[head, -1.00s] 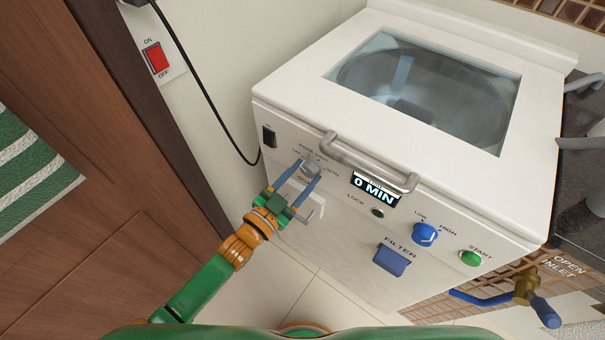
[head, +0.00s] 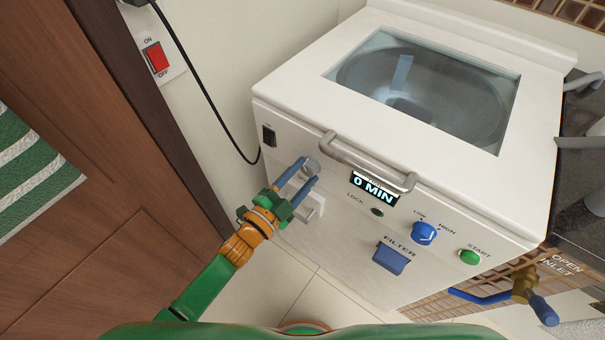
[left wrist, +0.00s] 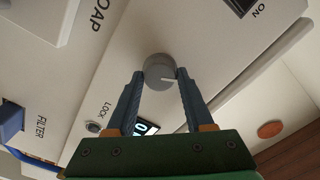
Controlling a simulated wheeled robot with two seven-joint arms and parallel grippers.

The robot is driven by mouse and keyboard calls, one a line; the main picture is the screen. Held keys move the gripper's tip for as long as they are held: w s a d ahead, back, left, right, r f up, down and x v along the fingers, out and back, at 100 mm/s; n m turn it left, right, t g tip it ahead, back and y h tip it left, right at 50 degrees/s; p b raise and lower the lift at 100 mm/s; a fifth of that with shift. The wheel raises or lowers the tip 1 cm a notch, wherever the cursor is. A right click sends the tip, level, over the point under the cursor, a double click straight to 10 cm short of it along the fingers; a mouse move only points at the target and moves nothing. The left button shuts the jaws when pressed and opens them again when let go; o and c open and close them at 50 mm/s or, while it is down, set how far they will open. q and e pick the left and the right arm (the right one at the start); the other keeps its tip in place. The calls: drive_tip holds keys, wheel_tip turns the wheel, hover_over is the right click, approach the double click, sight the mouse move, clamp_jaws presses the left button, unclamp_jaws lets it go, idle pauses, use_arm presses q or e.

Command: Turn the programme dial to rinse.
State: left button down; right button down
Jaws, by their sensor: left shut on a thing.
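The programme dial (head: 312,165) is a grey round knob on the upper left of the white washing machine's front. It also shows in the left wrist view (left wrist: 158,69), with a pale pointer line that points to the right in that picture. My left gripper (head: 309,171) has its two blue fingers on either side of the dial and is shut on it; the fingertips also show in the left wrist view (left wrist: 159,76). The labels around the dial cannot be read now. My right gripper is in neither view.
A metal handle bar (head: 368,160) sticks out close to the right of the dial. The soap drawer (head: 303,205) is just below it. A display (head: 375,188) reads 0 MIN. A blue low/high knob (head: 424,233) and a green start button (head: 470,257) are further right.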

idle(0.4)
use_arm(q)
drive_tip(key=shift+c, duration=1.4)
unclamp_jaws()
drive_tip(key=v, duration=0.7)
